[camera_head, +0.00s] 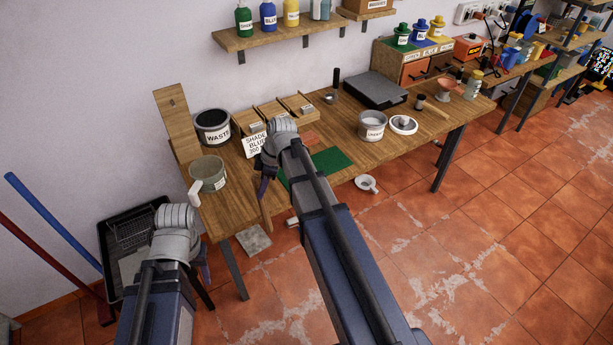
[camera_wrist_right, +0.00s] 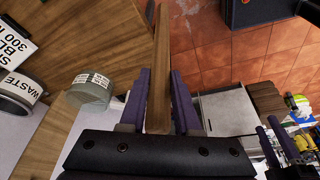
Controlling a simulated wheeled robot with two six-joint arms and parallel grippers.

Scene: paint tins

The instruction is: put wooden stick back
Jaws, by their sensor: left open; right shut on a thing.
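The wooden stick (camera_head: 266,213) is held in my right gripper (camera_head: 264,184) above the front part of the workbench in the head view. In the right wrist view the stick (camera_wrist_right: 160,62) runs lengthwise between the two purple fingers of the right gripper (camera_wrist_right: 160,90), which are shut on it. My left gripper (camera_head: 205,272) is low, in front of the bench's left end, open and largely hidden behind my own arm.
A dark WASTE bucket (camera_head: 212,128) stands behind the grey tin, near an upright wooden board (camera_head: 171,110). A SHADE BLUE card (camera_head: 254,143) is beside the right wrist. A black tray (camera_head: 118,235) is on the floor.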

